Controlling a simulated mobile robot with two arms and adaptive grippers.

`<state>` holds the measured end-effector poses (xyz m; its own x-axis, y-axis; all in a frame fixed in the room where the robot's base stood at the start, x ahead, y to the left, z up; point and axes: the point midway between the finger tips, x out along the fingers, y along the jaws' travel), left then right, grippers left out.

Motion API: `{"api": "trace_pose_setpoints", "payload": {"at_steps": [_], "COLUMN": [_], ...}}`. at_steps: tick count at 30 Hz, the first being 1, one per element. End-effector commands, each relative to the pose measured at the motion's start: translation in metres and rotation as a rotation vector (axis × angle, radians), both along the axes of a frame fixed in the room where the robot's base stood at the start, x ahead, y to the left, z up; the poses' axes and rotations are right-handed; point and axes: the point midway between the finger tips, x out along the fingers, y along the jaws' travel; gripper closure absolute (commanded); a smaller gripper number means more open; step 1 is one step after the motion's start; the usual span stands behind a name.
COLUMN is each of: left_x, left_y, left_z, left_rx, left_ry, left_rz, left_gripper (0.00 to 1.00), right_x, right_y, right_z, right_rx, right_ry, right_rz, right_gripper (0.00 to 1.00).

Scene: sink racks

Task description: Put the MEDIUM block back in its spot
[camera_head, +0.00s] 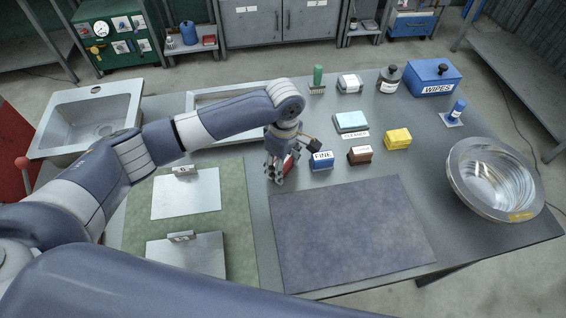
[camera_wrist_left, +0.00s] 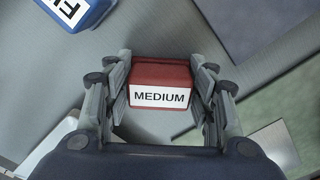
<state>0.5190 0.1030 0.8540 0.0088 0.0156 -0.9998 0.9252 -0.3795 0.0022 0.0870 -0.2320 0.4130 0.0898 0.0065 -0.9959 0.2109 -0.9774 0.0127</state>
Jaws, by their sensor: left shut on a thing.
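The MEDIUM block (camera_wrist_left: 160,92) is red with a white label facing the camera in the left wrist view. My left gripper (camera_wrist_left: 160,78) is shut on it, with fingers on both its sides. In the head view a red sliver of the block (camera_head: 292,161) shows beside my left gripper (camera_head: 279,172). The gripper points down over the grey worktop, left of the blue FINE block (camera_head: 321,162). Whether the block touches the worktop is hard to tell. My right gripper is not in view.
A brown block (camera_head: 360,156) and a yellow block (camera_head: 398,139) stand right of FINE. A dark mat (camera_head: 350,235) lies empty in front. A green mat (camera_head: 237,215) with metal plates is at left. A big metal bowl (camera_head: 460,185) is at right.

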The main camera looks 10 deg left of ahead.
Motion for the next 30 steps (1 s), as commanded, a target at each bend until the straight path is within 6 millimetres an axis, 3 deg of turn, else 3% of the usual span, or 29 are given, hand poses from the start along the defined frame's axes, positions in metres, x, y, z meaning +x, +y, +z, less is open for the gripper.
{"api": "trace_pose_setpoints", "payload": {"at_steps": [10, 11, 13, 25, 30], "left_x": [0.0, 0.0, 0.0, 0.001, 0.001], "left_y": [0.0, 0.0, 0.0, 0.0, -0.001], "left_z": [-0.003, -0.003, -0.003, 0.0, 0.023], "left_rx": [0.0, 0.0, 0.0, 0.0, -0.002], "left_ry": [0.001, 0.0, 0.0, -0.002, -0.003], "left_rz": [0.0, 0.0, 0.0, -0.001, -0.001], "left_gripper": [0.71, 0.42, 0.29, 0.29, 0.29], "right_x": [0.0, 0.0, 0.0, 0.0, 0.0], "right_y": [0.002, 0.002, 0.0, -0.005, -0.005], "right_z": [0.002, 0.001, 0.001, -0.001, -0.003], "right_rx": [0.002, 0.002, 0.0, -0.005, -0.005], "right_ry": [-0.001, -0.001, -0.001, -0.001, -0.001], "right_rz": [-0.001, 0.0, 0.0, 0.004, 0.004], "right_gripper": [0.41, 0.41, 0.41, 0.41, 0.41]}}
